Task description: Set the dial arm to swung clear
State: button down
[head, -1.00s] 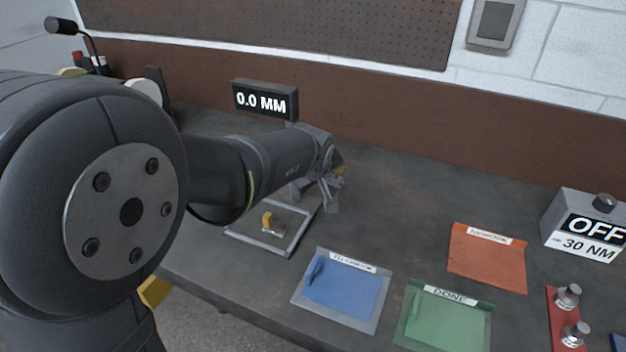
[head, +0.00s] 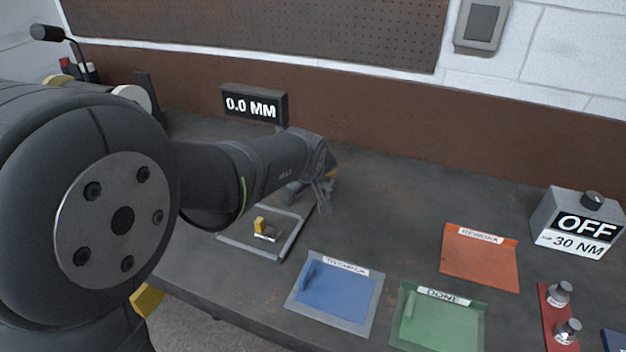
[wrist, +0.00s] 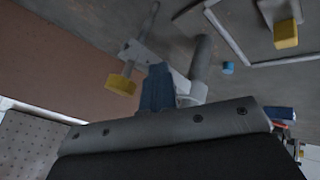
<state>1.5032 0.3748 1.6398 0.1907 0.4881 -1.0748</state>
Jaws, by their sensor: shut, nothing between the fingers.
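The dial arm (wrist: 143,55) is a grey bar joined to a round grey post (wrist: 201,58) in the wrist view. A yellow-ended spindle (wrist: 121,85) crosses its outer end. In the head view my gripper mostly hides it, and only a bit of yellow (head: 333,173) shows behind. My gripper (head: 325,207) is shut and empty, pointing down just above the bench. In the wrist view its blue-grey fingers (wrist: 157,80) are beside the bar, between the yellow end and the post. I cannot tell whether they touch it.
A 0.0 MM display (head: 254,104) is behind. Blue (head: 338,291), green (head: 440,325) and orange (head: 480,262) trays lie right, with an OFF box (head: 578,225).

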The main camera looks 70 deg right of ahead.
jog(key=s+a+f+v, duration=0.1)
jog(key=a+v, duration=0.1)
jog(key=v, duration=1)
jog(key=shift+s+f, duration=0.2)
jog(key=shift+f, duration=0.15)
jog(key=shift+d, duration=0.1)
jog(key=w+d+f, duration=0.4)
jog(key=d+f, duration=0.2)
jog(key=f, duration=0.2)
jog(key=shift+w+d, duration=0.3)
jog(key=shift+s, duration=0.1)
